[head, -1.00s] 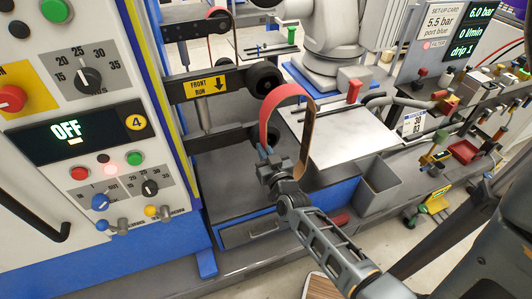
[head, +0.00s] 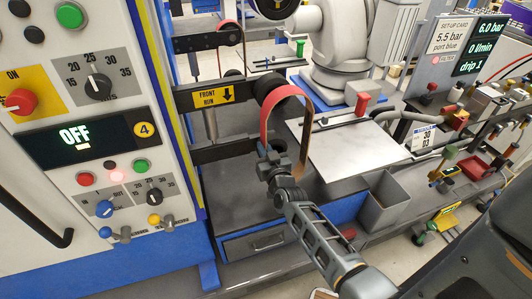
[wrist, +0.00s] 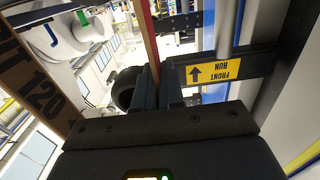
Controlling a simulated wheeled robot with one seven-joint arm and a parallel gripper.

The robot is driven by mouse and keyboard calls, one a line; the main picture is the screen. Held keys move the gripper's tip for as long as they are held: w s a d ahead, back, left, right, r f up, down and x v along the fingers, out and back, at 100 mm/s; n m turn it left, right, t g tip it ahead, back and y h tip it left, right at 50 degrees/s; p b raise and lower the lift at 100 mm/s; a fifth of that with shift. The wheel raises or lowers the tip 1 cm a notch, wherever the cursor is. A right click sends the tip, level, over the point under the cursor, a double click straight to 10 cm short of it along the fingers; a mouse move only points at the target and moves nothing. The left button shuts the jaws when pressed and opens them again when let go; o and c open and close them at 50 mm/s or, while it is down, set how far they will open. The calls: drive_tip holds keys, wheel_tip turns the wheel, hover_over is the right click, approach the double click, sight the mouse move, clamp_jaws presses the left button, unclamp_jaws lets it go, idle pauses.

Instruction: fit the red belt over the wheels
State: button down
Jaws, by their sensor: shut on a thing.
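The red belt (head: 288,92) hangs as a tall upright loop, red outside and brown inside. My gripper (head: 268,157) is shut on its near left side, low on the loop. In the wrist view my gripper's fingers (wrist: 162,90) pinch the belt's red edge (wrist: 151,40), and a brown stretch with lettering (wrist: 30,75) crosses the left. A black wheel (head: 266,84) on the machine's arm is by the loop's top left. A dark wheel also shows just left of the fingers in the wrist view (wrist: 125,88). I cannot tell whether the belt encloses any wheel.
The FRONT RUN sign (head: 213,95) is on a dark bar left of the belt. The control panel (head: 90,145) fills the left. A pale plate (head: 345,150) and a grey bin (head: 384,200) are at the right. A white robot arm (head: 340,50) stands behind.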

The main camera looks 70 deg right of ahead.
drive_tip(key=shift+w+d, duration=0.3)
drive_tip(key=shift+d, duration=0.05)
idle(0.4)
drive_tip(key=shift+w+d, duration=0.2)
drive_tip(key=shift+d, duration=0.05)
drive_tip(key=shift+w, duration=0.1)
idle(0.3)
drive_tip(key=shift+b+x, duration=0.4)
drive_tip(key=shift+x, duration=1.05)
drive_tip(key=shift+r, duration=0.1)
drive_tip(key=shift+d, duration=0.1)
drive_tip(key=shift+b+x, duration=0.7)
drive_tip(key=shift+x, duration=0.95)
drive_tip(key=shift+w+d, duration=0.15)
drive_tip(key=shift+b+x, duration=0.6)
drive_tip(key=shift+x, duration=0.45)
